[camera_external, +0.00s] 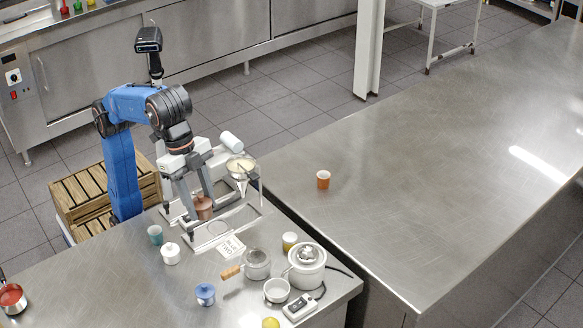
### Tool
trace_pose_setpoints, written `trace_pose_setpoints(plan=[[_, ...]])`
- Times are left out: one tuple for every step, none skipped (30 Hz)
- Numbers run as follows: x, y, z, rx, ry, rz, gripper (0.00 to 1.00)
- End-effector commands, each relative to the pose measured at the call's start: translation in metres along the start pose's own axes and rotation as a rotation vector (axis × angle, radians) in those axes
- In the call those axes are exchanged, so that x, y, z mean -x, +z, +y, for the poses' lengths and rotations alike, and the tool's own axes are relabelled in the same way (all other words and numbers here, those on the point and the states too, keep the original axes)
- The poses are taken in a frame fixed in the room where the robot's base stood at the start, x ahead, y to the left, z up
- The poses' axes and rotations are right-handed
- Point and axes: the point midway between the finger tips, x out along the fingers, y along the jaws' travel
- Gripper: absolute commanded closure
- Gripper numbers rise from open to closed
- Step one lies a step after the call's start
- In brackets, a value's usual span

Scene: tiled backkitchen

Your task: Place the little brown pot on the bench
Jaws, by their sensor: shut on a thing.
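The little brown pot (204,209) is low over the near steel worktop, inside or beside a white metal stand. My gripper (200,199) points down with its fingers around the pot and is shut on it. The fingers hide part of the pot, and I cannot tell whether its base touches anything. A long steel bench (420,150) runs along the right, across a narrow gap from the worktop. An orange-brown cup (323,179) stands upright on its near left part.
The white stand (253,222) and a funnel (240,166) are close to my gripper. A teal cup (155,235), white lidded pot (170,253), blue pot (205,294), saucepan (257,264) and white cooker (306,268) stand nearby. Most of the bench is clear.

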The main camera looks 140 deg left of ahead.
Motion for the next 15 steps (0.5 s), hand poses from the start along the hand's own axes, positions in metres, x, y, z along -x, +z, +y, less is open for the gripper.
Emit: trace_pose_setpoints(plan=[[0.002,0.005,0.011,-0.027,0.008,0.002,1.0],[0.002,0.007,0.016,-0.042,0.013,0.003,1.0],[0.002,0.009,0.023,-0.058,0.018,0.003,1.0],[0.002,0.012,0.028,-0.071,0.022,0.003,1.0],[0.002,0.013,0.031,-0.08,0.025,0.003,1.0],[0.003,0.015,0.036,-0.094,0.03,0.004,1.0],[0.004,0.017,0.04,-0.105,0.033,0.005,1.0],[0.004,0.019,0.043,-0.113,0.036,0.006,1.0],[0.004,0.021,0.047,-0.123,0.039,0.006,1.0],[0.005,0.022,0.05,-0.131,0.042,0.007,1.0],[0.005,0.024,0.052,-0.138,0.044,0.007,1.0],[0.005,0.025,0.056,-0.148,0.047,0.007,1.0],[0.005,0.027,0.059,-0.155,0.049,0.007,1.0],[0.005,0.028,0.061,-0.162,0.051,0.007,1.0],[0.003,0.029,0.061,-0.165,0.052,0.006,1.0]])
